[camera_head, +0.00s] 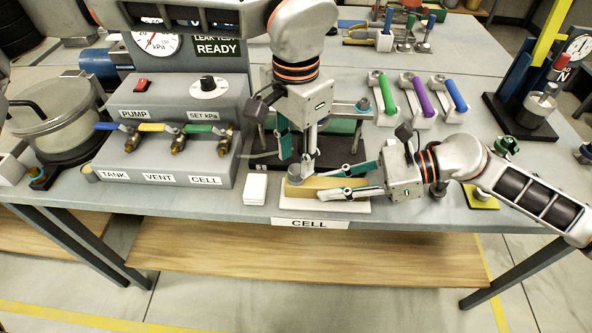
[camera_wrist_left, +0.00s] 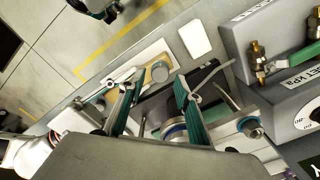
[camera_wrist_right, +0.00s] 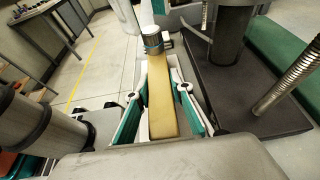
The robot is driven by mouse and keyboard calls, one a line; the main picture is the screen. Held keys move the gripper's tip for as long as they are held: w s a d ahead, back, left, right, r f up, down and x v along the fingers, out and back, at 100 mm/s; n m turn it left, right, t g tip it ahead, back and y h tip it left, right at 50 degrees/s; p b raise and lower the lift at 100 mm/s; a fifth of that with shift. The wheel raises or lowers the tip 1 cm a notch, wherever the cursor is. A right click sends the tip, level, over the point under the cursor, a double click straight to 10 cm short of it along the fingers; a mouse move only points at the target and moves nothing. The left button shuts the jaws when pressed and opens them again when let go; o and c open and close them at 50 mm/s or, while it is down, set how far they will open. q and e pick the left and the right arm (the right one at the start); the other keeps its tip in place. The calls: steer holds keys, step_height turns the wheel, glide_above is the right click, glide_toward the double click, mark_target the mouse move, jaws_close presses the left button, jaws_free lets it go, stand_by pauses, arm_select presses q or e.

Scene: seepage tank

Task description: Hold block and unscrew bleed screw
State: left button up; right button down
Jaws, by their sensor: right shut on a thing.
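The yellow-tan block (camera_head: 322,184) lies on a white base at the bench's front edge, above the CELL label. My right gripper (camera_wrist_right: 157,85) is shut on the block, with a green-padded finger along each side. A round metal bleed screw (camera_wrist_right: 152,38) with a blue ring stands on the block's far end in the right wrist view. The screw's top (camera_wrist_left: 160,71) also shows in the left wrist view. My left gripper (camera_wrist_left: 154,84) is open, fingers pointing down, above and behind the screw in the head view. No thing shows between its fingers.
A dark plate (camera_wrist_right: 245,95) with a post and metal rods stands beside the block. White pads (camera_head: 256,188) lie left of it. The valve panel (camera_head: 168,165) stands further left. Coloured-handled tools (camera_head: 418,98) lie behind my right arm.

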mark_target(296, 168)
arm_select(q)
steer(key=shift+f, duration=0.15)
steer(key=shift+f, duration=1.35)
jaws_close()
